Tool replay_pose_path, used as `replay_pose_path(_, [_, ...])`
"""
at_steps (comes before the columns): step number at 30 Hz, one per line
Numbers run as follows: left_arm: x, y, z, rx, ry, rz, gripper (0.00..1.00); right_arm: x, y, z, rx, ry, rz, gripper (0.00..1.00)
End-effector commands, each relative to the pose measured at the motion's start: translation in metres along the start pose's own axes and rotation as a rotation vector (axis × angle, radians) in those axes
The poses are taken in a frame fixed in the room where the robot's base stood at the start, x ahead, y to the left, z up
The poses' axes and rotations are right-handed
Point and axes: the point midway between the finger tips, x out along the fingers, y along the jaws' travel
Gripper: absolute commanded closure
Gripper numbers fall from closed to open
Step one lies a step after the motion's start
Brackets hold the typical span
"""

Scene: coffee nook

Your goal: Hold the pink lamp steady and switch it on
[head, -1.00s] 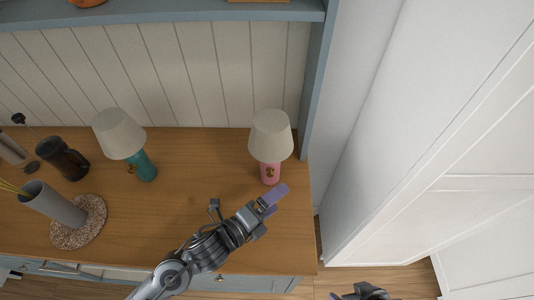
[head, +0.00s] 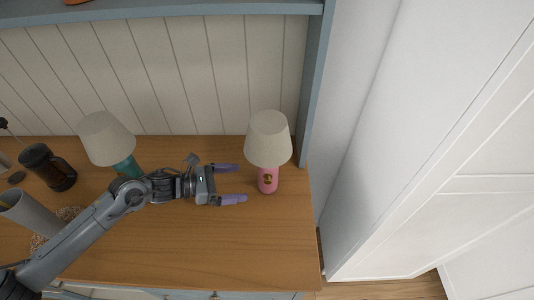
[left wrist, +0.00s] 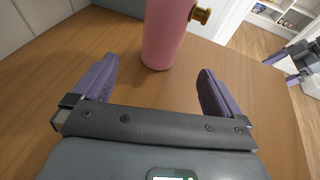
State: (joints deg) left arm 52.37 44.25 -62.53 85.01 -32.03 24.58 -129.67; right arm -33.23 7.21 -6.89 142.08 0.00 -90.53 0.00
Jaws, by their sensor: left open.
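The pink lamp (head: 268,184) stands upright near the right end of the wooden counter, with a cream shade and a brass knob (head: 267,178) on the front of its base. My left gripper (head: 238,183) is open and empty just left of the lamp, its purple fingers pointing at the base. In the left wrist view the pink base (left wrist: 165,38) is ahead of and between the open fingers (left wrist: 158,85), not touching them. The brass knob (left wrist: 201,15) sticks out to the right there. My right gripper is not in the head view; part of my right arm shows at the right of the left wrist view.
A teal lamp (head: 107,139) stands behind my left arm. A dark jar (head: 48,167) and a grey vase (head: 29,213) are at the left. The counter (head: 220,250) is clear in front of the pink lamp. A blue shelf post (head: 313,90) rises behind it at the right.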

Motion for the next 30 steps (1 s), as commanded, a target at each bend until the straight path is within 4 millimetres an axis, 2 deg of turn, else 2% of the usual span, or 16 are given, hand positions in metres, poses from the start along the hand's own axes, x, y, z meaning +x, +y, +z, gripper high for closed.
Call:
replay_pose_path(5, [0.015,-0.001,-0.001,0.004,0.003,-0.006,0.00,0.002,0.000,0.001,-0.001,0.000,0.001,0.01])
replay_pose_path(15, [0.059,-0.002,-0.002,0.002,0.004,-0.005,0.00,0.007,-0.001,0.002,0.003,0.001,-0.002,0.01])
replay_pose_path(18, [0.072,-0.001,-0.006,0.005,0.002,-0.005,0.00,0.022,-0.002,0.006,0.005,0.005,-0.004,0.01])
replay_pose_path(24, [0.088,-0.001,-0.004,0.004,0.003,-0.004,0.00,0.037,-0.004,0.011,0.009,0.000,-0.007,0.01])
replay_pose_path(30, [0.096,-0.001,-0.002,0.003,0.004,-0.003,0.00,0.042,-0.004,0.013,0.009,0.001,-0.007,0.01])
